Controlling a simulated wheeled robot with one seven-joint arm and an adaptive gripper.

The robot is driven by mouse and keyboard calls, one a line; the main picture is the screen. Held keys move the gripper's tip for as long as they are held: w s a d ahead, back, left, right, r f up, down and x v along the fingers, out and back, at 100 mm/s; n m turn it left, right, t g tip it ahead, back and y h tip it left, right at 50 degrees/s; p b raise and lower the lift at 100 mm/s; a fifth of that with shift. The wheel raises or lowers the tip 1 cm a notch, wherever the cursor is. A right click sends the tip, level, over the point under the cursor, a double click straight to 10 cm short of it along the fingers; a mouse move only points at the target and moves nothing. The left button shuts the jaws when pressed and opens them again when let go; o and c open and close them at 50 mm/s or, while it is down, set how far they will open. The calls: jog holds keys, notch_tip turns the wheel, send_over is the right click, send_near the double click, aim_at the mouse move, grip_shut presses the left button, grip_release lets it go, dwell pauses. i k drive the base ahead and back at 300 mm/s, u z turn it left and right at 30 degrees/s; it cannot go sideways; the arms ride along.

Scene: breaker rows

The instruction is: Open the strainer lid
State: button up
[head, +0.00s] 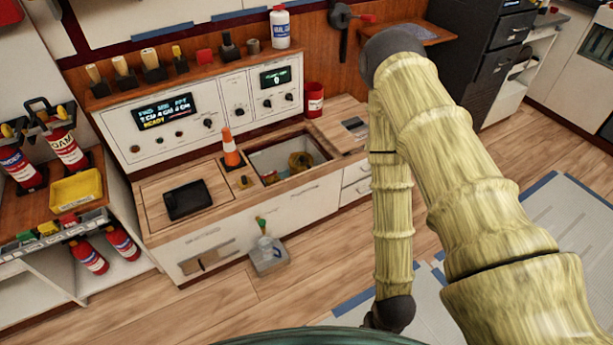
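A sunken white-walled bay (262,160) is set in the wooden counter. A round brass-coloured fitting (301,161) sits in it at the right and looks like the strainer. I cannot tell its lid apart at this size, or whether it is open or shut. My arm's yellow, bamboo-like links fill the right side of the head view. The arm bends at the top and comes down to a dark joint near the bottom. My gripper does not show, and the arm is well to the right of the bay.
An orange cone (231,150) stands on the counter left of the bay, near a black tablet (187,199). A red can (315,99) stands behind. A grey caddy with a bottle (267,258) is on the floor in front. Open wooden floor lies before the counter.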

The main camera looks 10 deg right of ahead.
aim_at(301, 159)
jog(key=z, duration=0.95)
jog(key=i, duration=1.4)
jog(key=u, duration=1)
jog(key=i, duration=0.45)
jog(key=u, duration=0.55)
